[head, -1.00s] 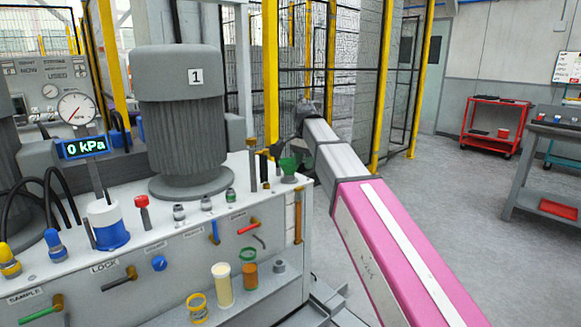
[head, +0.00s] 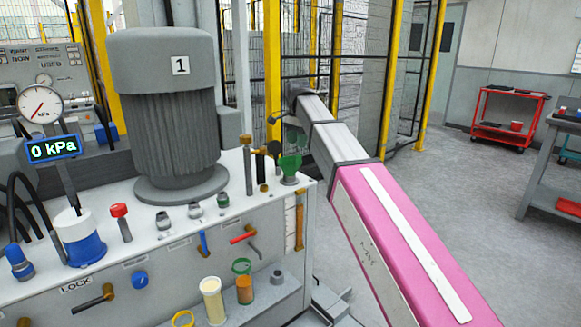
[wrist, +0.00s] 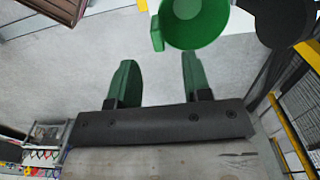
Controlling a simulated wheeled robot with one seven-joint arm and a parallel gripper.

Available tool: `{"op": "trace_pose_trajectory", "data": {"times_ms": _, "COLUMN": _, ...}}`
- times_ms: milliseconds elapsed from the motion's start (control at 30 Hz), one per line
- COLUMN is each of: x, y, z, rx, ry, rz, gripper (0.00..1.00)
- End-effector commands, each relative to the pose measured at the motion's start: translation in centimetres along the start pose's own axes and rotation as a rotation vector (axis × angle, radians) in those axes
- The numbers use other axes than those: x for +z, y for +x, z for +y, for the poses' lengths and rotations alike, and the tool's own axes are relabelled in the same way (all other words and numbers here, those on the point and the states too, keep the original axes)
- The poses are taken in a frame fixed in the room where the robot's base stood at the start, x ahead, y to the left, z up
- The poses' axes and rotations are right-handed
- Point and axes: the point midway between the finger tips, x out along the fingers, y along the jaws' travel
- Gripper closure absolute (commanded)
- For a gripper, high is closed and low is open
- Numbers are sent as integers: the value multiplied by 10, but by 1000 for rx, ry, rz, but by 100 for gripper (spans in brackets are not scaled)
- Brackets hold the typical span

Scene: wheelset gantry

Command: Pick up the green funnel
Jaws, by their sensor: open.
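The green funnel (head: 290,166) stands upright at the right end of the white bench top, its wide mouth up. In the wrist view the green funnel (wrist: 196,22) shows at the top edge, partly cut off, with a small tab on its left side. My gripper (wrist: 157,65) is open, with two green fingers spread apart and nothing between them. The funnel is beyond the fingertips and apart from them. In the head view my arm reaches in from the lower right, its end just above and behind the funnel; the fingers are hard to make out there.
A black round-headed part (wrist: 280,18) is close to the right of the funnel in the wrist view. Upright tools (head: 260,165) stand left of the funnel in the head view. A large grey motor (head: 170,110) fills the bench's middle. The floor at right is clear before a red cart (head: 507,118).

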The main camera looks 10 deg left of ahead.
Motion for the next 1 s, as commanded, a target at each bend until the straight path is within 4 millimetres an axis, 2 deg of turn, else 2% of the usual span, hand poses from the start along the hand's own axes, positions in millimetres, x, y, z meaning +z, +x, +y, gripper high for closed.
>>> {"op": "trace_pose_trajectory", "data": {"times_ms": 100, "x": 0, "y": 14, "z": 1, "rx": 0, "ry": 0, "rz": 0, "gripper": 55}}
{"op": "trace_pose_trajectory", "data": {"times_ms": 333, "x": 0, "y": 29, "z": 2, "rx": 1, "ry": 0, "rz": 0, "gripper": 55}}
{"op": "trace_pose_trajectory", "data": {"times_ms": 600, "x": 0, "y": 64, "z": 3, "rx": 0, "ry": 0, "rz": 0, "gripper": 55}}
{"op": "trace_pose_trajectory", "data": {"times_ms": 867, "x": -1, "y": 68, "z": 3, "rx": -1, "ry": 0, "rz": 1, "gripper": 55}}
{"op": "trace_pose_trajectory", "data": {"times_ms": 967, "x": -1, "y": 68, "z": 3, "rx": -1, "ry": 0, "rz": 0, "gripper": 85}}
{"op": "trace_pose_trajectory", "data": {"times_ms": 1000, "x": -1, "y": 68, "z": 3, "rx": -1, "ry": 0, "rz": 0, "gripper": 98}}
